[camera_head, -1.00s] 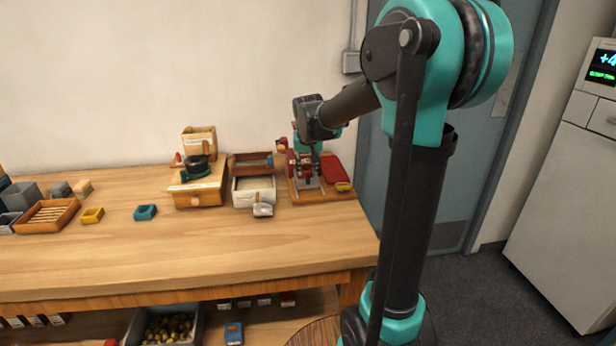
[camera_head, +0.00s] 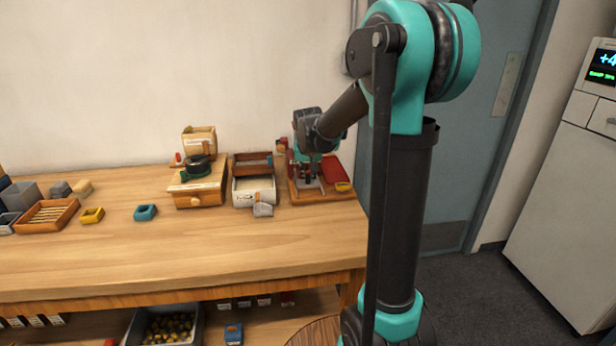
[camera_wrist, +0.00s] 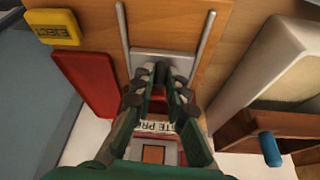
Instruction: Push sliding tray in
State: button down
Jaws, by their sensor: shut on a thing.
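The sliding tray (camera_wrist: 148,56) is a pale grey plate between two thin metal rails on a wooden base, in the wrist view. A dark knob (camera_wrist: 161,70) stands at its edge. My gripper (camera_wrist: 160,84) has its green fingers closed in around this knob. In the head view my gripper (camera_head: 308,172) points down over the red and wooden press station (camera_head: 322,196) at the right end of the bench. The arm and fingers hide most of the tray there. A red press part with a white label (camera_wrist: 158,127) shows between the fingers.
A yellow EJECT block (camera_wrist: 52,27) and a red panel (camera_wrist: 86,82) lie beside the rails. A white-walled box (camera_head: 241,199) with a grey scoop (camera_head: 263,210) in front and a wooden drawer unit (camera_head: 196,190) stand to the left. The bench front (camera_head: 180,240) is clear.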

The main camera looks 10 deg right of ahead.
dwell(0.3)
jog(key=shift+w, duration=1.7)
jog(key=c, duration=1.5)
grip_release()
jog(key=shift+c, duration=0.2)
jog(key=v, duration=1.2)
